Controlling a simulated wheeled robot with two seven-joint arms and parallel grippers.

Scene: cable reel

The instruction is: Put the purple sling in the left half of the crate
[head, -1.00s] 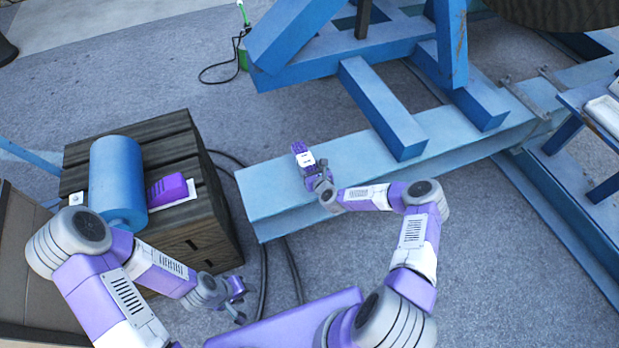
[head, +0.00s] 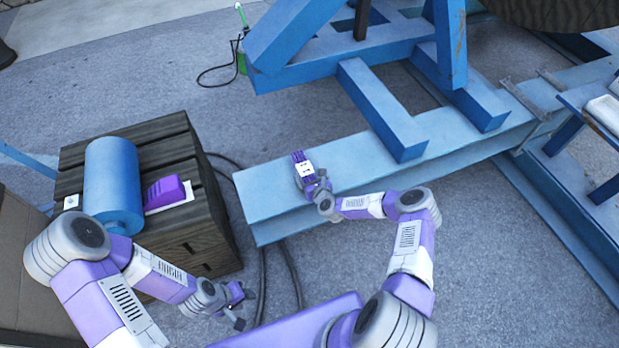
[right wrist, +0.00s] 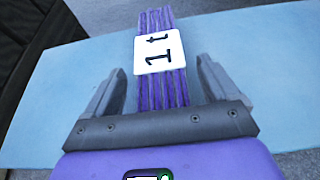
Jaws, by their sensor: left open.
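The purple sling (head: 301,168) is a bundle of purple strands with a white "1 t" tag, lying on the blue beam (head: 262,197). It also shows in the right wrist view (right wrist: 174,88). My right gripper (right wrist: 160,65) is open, with one finger on each side of the sling and a gap to each. In the head view my right gripper (head: 305,178) is small at the sling's near end. My left gripper (head: 240,306) is open and empty, low over the floor right of the dark wooden crate (head: 185,235). The crate's slatted top is visible; its inside is hidden.
A blue roll (head: 112,185) and a purple block (head: 166,191) on a white sheet are on the crate's top. A brown box (head: 25,265) stands at the left edge. Dark cables (head: 262,285) run over the floor between crate and beam. Blue frame members (head: 385,110) rise behind the sling.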

